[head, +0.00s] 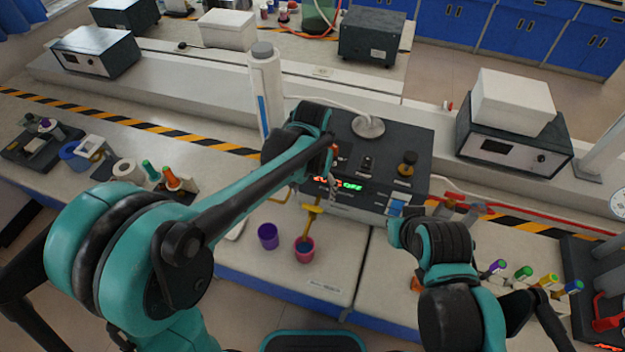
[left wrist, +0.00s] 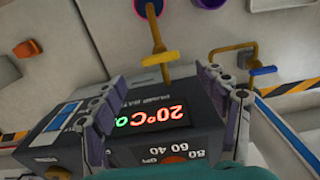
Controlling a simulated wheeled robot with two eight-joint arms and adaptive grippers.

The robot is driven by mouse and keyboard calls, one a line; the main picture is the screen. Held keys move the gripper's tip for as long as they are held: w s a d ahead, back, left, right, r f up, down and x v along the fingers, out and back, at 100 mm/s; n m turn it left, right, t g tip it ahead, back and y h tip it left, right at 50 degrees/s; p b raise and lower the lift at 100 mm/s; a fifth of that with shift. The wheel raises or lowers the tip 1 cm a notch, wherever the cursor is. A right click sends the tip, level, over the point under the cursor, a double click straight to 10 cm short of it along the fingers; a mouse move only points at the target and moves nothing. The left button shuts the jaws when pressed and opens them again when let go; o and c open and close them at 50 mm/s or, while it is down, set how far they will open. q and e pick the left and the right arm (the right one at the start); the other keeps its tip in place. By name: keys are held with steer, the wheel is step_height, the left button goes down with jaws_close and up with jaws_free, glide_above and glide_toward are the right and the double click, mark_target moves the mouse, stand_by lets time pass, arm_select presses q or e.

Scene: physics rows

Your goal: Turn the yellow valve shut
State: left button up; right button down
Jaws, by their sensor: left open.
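The yellow valve (head: 312,209) is on a tap at the front of a dark grey instrument box (head: 380,150). My left gripper (head: 328,165) is over the box's front, near the lit display. In the left wrist view the left gripper (left wrist: 155,80) is open, its fingers apart with nothing between them, not touching the valve. My right arm shows at the lower right, but its gripper cannot be made out.
A pink cup (head: 304,252) stands under the valve, a purple cup (head: 268,236) beside it. A second tap with a blue lever (left wrist: 264,71) is close by. A white column (head: 265,90) stands behind.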

mark_target(313, 206)
arm_select(q)
step_height(313, 206, up, 6)
steer(key=shift+f, duration=0.15)
stand_by(0.5)
steer(key=s+a+f+n+t+b, duration=0.2)
steer(key=s+a+t, duration=0.1)
steer(key=s+a, duration=0.3)
steer(key=s+a+f+n+t+b, duration=0.1)
steer(key=s+a+f+t+b, duration=0.1)
steer(key=s+a, duration=0.4)
steer(key=a+t+b, duration=0.1)
steer(key=a+t, duration=0.1)
steer(key=a, duration=0.3)
steer(key=shift+s+a+f+n, duration=0.25)
steer(key=shift+s+f+n, duration=0.05)
steer(key=shift+f+n, duration=0.1)
